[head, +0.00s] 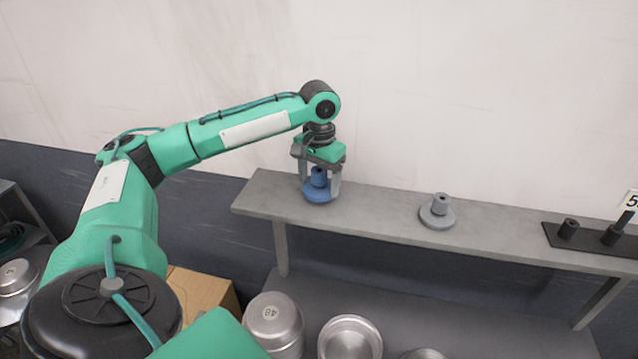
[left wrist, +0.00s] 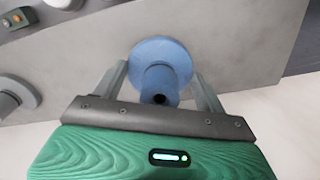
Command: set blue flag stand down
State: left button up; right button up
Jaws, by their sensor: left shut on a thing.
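The blue flag stand (head: 319,194), a round base with a short hollow post, is at the left end of the grey shelf (head: 375,214). My left gripper (head: 321,184) points down over it and is shut on it, a finger on each side. The left wrist view shows the blue stand (left wrist: 160,55) between the fingers, with the shelf (left wrist: 240,35) behind it. The stand looks upright and at shelf height. I cannot tell whether its base touches the shelf. My right gripper is not in view.
A grey flag stand (head: 437,212) stands on the shelf to the right, with bare shelf between. A dark plate with posts (head: 567,230) and a number sign (head: 630,201) are at the far right. Metal pans (head: 350,338) and a cardboard box (head: 203,295) are below. A wall stands behind.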

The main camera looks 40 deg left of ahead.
pick_arm(q)
notch_tip(320, 180, down, 2)
jog(key=shift+f, duration=0.1)
jog(key=shift+a+f, duration=0.1)
jog(key=shift+f, duration=0.05)
jog(key=o, duration=1)
jog(key=shift+o, duration=0.2)
